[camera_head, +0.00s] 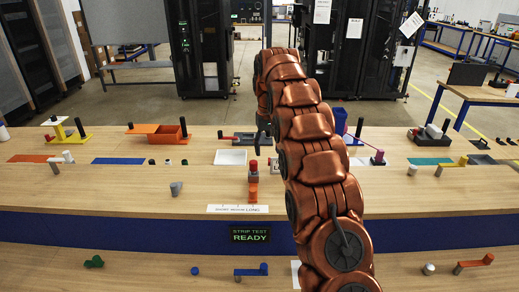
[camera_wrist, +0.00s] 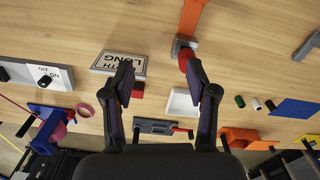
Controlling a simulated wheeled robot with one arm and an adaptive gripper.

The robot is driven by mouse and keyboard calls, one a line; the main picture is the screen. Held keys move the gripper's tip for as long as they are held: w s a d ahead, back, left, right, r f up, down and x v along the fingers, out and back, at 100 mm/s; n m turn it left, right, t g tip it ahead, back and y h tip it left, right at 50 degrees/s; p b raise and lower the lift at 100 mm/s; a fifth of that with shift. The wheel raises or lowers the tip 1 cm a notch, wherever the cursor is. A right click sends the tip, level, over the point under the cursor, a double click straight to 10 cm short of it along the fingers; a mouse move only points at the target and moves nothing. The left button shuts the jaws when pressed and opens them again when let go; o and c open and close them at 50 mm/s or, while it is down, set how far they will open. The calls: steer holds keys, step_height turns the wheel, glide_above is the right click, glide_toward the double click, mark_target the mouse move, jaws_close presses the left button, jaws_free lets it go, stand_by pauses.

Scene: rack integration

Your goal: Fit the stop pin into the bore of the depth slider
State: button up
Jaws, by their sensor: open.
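My gripper (camera_wrist: 160,72) is open in the wrist view, with nothing between its fingers. A red cylinder (camera_wrist: 187,60), which may be the stop pin, stands just beyond the right fingertip, against a grey bracket (camera_wrist: 184,44) at the end of an orange bar (camera_wrist: 193,16). The bar and bracket may be the depth slider; I see no bore clearly. In the head view the red cylinder (camera_head: 253,166) and orange part (camera_head: 253,192) are at the middle of the bench, left of my arm. My gripper is mostly hidden there by the arm.
A white tray (camera_wrist: 180,103) and a printed sign (camera_wrist: 118,64) lie near the fingers. An orange box (camera_wrist: 245,138), a grey fixture (camera_wrist: 155,127) and small cylinders (camera_wrist: 255,103) are around. In the head view, bare wood (camera_head: 110,190) lies at the left front.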

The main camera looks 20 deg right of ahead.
steer(key=s+d+f+b, duration=0.1)
steer(key=s+d+b, duration=0.2)
steer(key=s+d, duration=0.6)
steer(key=shift+s+f, duration=0.25)
steer(key=shift+s, duration=0.25)
steer(key=s+a+r+n+g, duration=0.1)
steer(key=s+a, duration=1.6)
steer(key=s+a+f, duration=0.3)
steer(key=s, duration=0.7)
steer(key=s+a+f+n, duration=0.1)
steer(key=s+a+f, duration=0.2)
steer(key=s, duration=0.7)
steer(key=shift+s+a+g, duration=0.3)
steer(key=shift+s+g, duration=0.1)
